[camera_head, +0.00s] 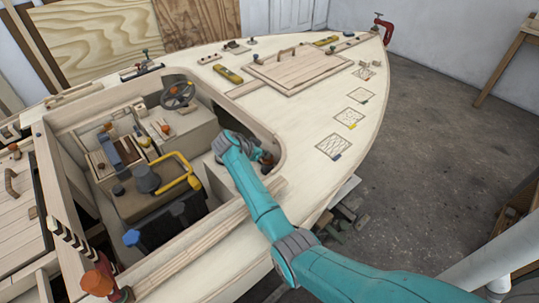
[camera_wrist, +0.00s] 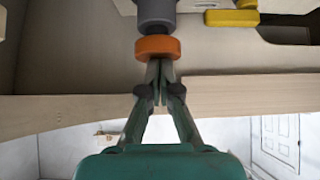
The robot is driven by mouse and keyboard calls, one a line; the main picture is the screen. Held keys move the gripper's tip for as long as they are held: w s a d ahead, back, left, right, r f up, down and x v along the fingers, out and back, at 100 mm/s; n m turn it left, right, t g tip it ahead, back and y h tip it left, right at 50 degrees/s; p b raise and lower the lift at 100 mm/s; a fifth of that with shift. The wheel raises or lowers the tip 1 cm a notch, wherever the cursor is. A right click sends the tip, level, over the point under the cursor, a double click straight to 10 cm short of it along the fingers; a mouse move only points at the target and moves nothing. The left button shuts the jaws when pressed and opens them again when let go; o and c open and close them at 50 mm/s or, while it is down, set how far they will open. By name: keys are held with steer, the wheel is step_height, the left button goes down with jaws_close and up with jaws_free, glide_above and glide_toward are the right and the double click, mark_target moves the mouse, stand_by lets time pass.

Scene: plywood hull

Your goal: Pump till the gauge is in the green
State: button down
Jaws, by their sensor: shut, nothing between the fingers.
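My gripper (camera_wrist: 158,66) is shut and empty. Its fingertips are at the lower edge of an orange disc (camera_wrist: 157,48) on the end of a grey cylinder (camera_wrist: 156,12) in the wrist view; I cannot tell whether they touch. In the head view my gripper (camera_head: 266,163) is at the right side of the open cockpit, partly hidden by my wrist. A grey round body (camera_head: 146,178) with a bent yellow bar (camera_head: 186,177) stands in the cockpit; whether it is the pump is unclear. I cannot make out a gauge or its reading.
A steering wheel (camera_head: 178,94) is at the cockpit's far end. The pale rim (camera_head: 200,249) edges the opening. A hatch (camera_head: 302,67) lies on the deck.

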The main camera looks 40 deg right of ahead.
steer(key=shift+s+a+f, duration=0.1)
steer(key=shift+s+f, duration=0.1)
steer(key=shift+f, duration=0.4)
steer(key=v, duration=1.2)
steer(key=shift+w+r, duration=0.2)
steer(key=shift+r, duration=0.1)
